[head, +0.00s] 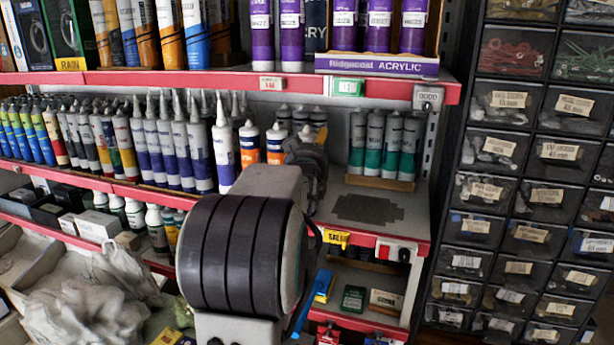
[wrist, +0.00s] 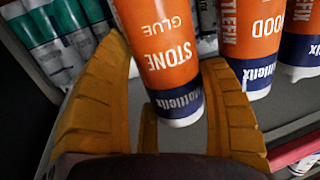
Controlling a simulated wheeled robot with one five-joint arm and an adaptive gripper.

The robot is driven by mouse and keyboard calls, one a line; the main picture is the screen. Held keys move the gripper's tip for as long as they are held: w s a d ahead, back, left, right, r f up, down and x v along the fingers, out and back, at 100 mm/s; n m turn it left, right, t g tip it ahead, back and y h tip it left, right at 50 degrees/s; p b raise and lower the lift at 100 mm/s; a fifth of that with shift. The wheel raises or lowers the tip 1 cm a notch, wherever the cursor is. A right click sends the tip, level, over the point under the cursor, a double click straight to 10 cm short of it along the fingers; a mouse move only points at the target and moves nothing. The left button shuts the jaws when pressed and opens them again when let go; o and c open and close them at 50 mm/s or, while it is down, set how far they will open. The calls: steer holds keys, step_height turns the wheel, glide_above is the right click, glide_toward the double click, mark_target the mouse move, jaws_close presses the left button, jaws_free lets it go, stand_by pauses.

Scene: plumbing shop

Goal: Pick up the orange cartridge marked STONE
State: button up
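The orange cartridge marked STONE (wrist: 165,50) fills the middle of the wrist view, its lettering upside down and a dark blue band near its end. My gripper (wrist: 168,50) has its yellow-brown fingers on both sides of it. The fingers look open, with a gap showing beside the cartridge; I see no firm contact. In the head view my gripper (head: 307,152) is at the middle shelf, and my arm hides the STONE cartridge there.
The orange WOOD cartridge (wrist: 250,40) stands close beside my finger, with another orange one (wrist: 302,45) beyond. Green cartridges (head: 383,143) stand on the other side. Bare shelf (head: 355,190) lies in front of them. Purple cartridges (head: 379,25) stand on the shelf above.

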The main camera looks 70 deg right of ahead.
steer(key=c, duration=0.6)
steer(key=shift+r, duration=0.15)
steer(key=shift+c, duration=0.6)
steer(key=shift+r, duration=0.15)
